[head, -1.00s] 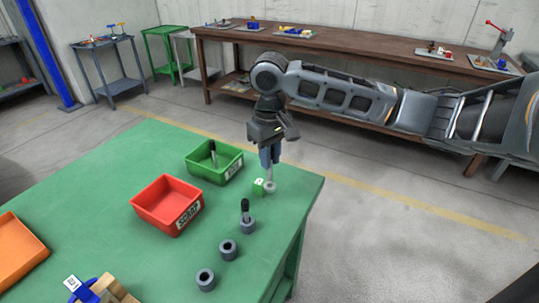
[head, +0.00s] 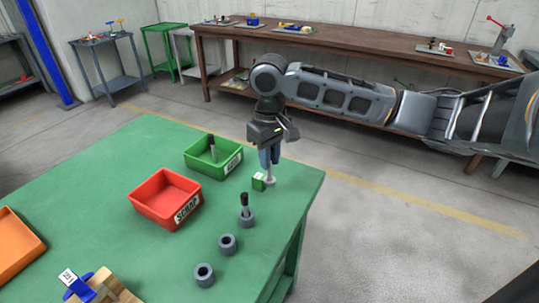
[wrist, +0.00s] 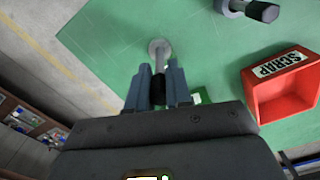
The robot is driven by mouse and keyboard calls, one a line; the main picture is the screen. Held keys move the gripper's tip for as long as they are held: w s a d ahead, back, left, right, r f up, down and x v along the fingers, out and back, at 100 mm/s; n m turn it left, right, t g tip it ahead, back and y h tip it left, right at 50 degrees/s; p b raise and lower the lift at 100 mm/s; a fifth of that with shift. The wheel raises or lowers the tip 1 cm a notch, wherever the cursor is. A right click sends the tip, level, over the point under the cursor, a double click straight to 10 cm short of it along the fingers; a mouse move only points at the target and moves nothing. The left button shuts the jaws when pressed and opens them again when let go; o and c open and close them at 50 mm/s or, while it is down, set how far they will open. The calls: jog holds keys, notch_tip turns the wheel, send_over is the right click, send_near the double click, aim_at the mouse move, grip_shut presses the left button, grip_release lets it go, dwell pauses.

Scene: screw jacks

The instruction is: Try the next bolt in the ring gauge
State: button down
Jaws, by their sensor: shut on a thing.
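My gripper (head: 269,160) is shut on a bolt, pointing down near the table's right corner. The bolt's black head (wrist: 158,90) sits between the fingers in the wrist view. Its pale shank (head: 269,172) points down at the light grey ring gauge (head: 270,181), which also shows in the wrist view (wrist: 158,46). I cannot tell how far the tip is in the ring. A small green block (head: 258,182) stands beside the gauge. Another black-headed bolt (head: 245,202) stands upright in a dark grey holder (head: 247,220). Two other holders (head: 228,244) (head: 204,275) are empty.
A red bin marked SCRAP (head: 150,212) and a green bin (head: 196,166) with a bolt (head: 212,150) standing in it are left of the gauge. An orange tray (head: 15,255) and a blue-and-wood item (head: 90,285) lie at the left. The table's middle is clear.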

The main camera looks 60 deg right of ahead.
jog(key=shift+f+b, duration=0.4)
jog(key=shift+f, duration=0.55)
jog(key=shift+f, duration=0.35)
jog(key=shift+f, duration=0.25)
dwell(0.4)
jog(key=shift+r+p, duration=2.9)
jog(key=shift+r, duration=0.4)
